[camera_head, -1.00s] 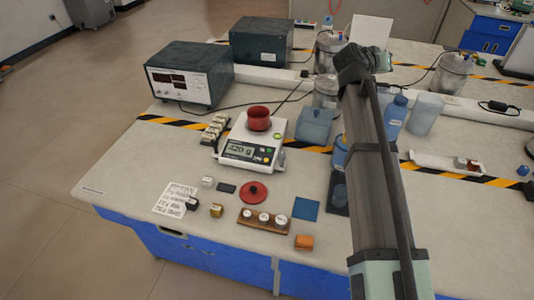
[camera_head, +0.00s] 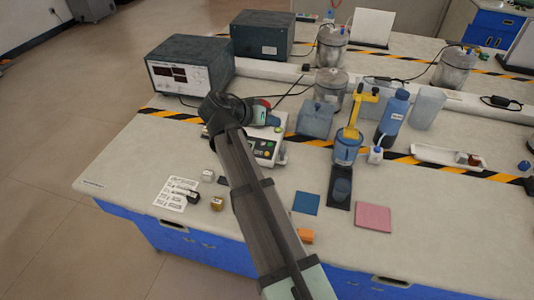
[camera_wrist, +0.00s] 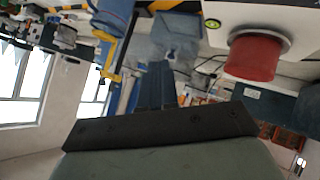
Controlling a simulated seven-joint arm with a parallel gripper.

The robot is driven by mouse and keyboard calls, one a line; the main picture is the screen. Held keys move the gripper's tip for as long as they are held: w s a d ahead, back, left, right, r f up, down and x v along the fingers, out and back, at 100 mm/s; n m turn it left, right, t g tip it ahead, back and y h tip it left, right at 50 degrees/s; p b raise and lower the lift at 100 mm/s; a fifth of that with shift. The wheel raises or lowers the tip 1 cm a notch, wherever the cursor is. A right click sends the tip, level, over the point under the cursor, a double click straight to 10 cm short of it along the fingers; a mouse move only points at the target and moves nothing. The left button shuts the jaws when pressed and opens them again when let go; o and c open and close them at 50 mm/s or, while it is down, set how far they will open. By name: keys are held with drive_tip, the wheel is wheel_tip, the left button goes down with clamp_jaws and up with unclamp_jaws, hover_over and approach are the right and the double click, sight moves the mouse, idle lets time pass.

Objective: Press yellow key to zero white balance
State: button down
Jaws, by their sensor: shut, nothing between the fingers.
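The white balance (camera_head: 278,150) stands on the bench in the head view, partly behind my arm; its display is hidden. A red cup (camera_head: 265,102) on the balance is partly covered by my wrist. In the wrist view the red cup (camera_wrist: 254,58) and a pale part of the balance (camera_wrist: 270,14) are at upper right. My gripper (camera_wrist: 156,68) is shut and empty, left of the cup there.
A dark power supply (camera_head: 188,72) stands behind left. A blue beaker (camera_head: 346,150) with a yellow object, a blue bottle (camera_head: 393,115) and a translucent blue container (camera_head: 315,121) stand right. A pink pad (camera_head: 373,217) lies in front. The right foreground bench is largely clear.

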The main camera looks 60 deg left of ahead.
sight(267, 154)
drive_tip(key=s, duration=0.2)
drive_tip(key=s+f, duration=0.1)
drive_tip(key=shift+s+d+f, duration=0.15)
drive_tip(key=shift+s+d, duration=0.05)
drive_tip(key=shift+s, duration=0.2)
drive_tip(key=shift+f, duration=0.1)
drive_tip(key=shift+w+a+f, duration=0.2)
drive_tip(key=shift+f, duration=1.2)
drive_tip(key=shift+w+a+f, duration=0.25)
drive_tip(key=shift+f, duration=1.15)
drive_tip(key=shift+w+a+f, duration=0.2)
drive_tip(key=shift+f, duration=1.2)
drive_tip(key=shift+f, duration=0.15)
drive_tip(key=shift+f, duration=0.25)
drive_tip(key=shift+w+a+f, duration=0.1)
drive_tip(key=shift+f, duration=0.2)
drive_tip(key=shift+r, duration=0.7)
drive_tip(key=shift+r, duration=0.1)
